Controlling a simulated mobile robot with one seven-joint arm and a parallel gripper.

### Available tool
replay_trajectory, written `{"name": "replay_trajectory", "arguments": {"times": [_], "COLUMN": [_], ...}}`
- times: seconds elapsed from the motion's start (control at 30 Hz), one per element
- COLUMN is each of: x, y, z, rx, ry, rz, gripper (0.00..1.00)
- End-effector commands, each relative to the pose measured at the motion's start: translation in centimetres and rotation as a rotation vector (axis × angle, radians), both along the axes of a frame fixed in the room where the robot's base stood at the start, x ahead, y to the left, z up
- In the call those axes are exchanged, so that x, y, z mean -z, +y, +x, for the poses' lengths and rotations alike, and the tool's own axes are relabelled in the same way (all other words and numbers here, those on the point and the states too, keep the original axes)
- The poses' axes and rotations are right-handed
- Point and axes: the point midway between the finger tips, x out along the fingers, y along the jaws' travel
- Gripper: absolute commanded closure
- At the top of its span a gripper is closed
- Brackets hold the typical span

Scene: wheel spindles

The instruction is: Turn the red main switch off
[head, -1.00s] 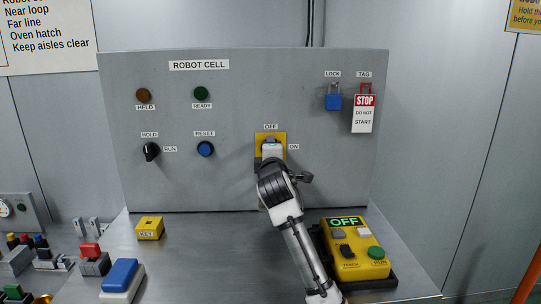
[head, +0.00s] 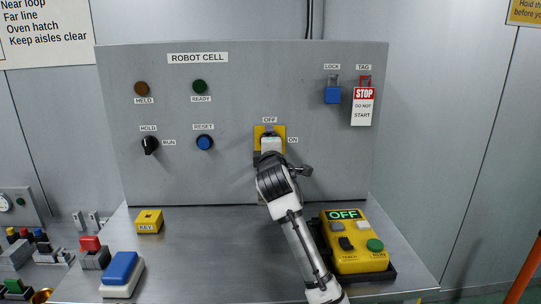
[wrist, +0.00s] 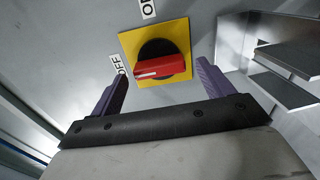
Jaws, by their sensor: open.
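The red main switch (wrist: 160,68) is a red handle on a black round base, on a yellow plate (wrist: 179,31). In the wrist view its white-marked end points left, toward the OFF label (wrist: 117,64). The ON label (wrist: 147,8) is at the top edge. My gripper (wrist: 162,73) is open, with one purple finger on either side of the handle and gaps visible between. In the head view my gripper (head: 269,133) is in front of the yellow plate (head: 280,131) and hides the handle.
On the panel (head: 330,170) are a black HOLD/RUN knob (head: 150,145), a blue RESET button (head: 205,142), a blue padlock (head: 332,95) and a STOP tag (head: 363,108). A yellow pendant (head: 358,258) reading OFF stands right of my arm. The bench centre is clear.

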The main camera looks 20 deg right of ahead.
Motion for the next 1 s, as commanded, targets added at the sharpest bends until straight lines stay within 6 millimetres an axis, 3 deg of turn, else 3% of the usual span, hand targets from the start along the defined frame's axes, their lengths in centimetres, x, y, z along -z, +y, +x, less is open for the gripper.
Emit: {"name": "replay_trajectory", "arguments": {"times": [0.6,0.8,1.0], "x": [0.2,0.1,0.0], "y": [3.2,3.7,3.7], "z": [-11.3,-12.8,-12.9], "rx": [0.000,-0.001,-0.001], "ry": [-0.002,-0.001,0.000], "rz": [-0.001,0.000,0.000], "gripper": [0.20,0.20,0.20]}}
